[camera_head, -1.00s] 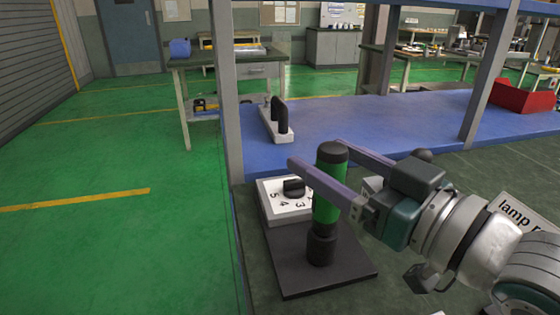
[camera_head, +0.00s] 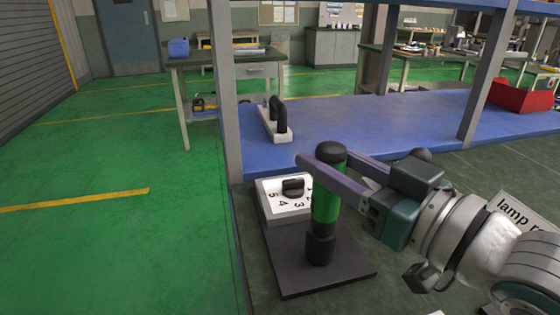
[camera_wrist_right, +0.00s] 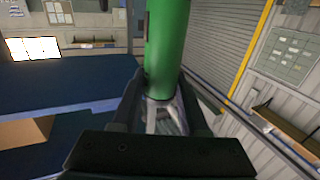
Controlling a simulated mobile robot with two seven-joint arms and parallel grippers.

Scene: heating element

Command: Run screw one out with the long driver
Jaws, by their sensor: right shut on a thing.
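The long driver (camera_head: 326,205), with a green handle and a black cap, stands upright with its black lower part at a dark plate (camera_head: 290,278). My right gripper (camera_head: 327,168) comes in from the right with its two purple fingers on either side of the handle, near its top, shut on it. In the right wrist view the green handle (camera_wrist_right: 168,45) rises between the dark fingers. I cannot make out screw one or the driver's tip. My left gripper is not in view.
A grey post (camera_head: 224,100) stands to the left.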

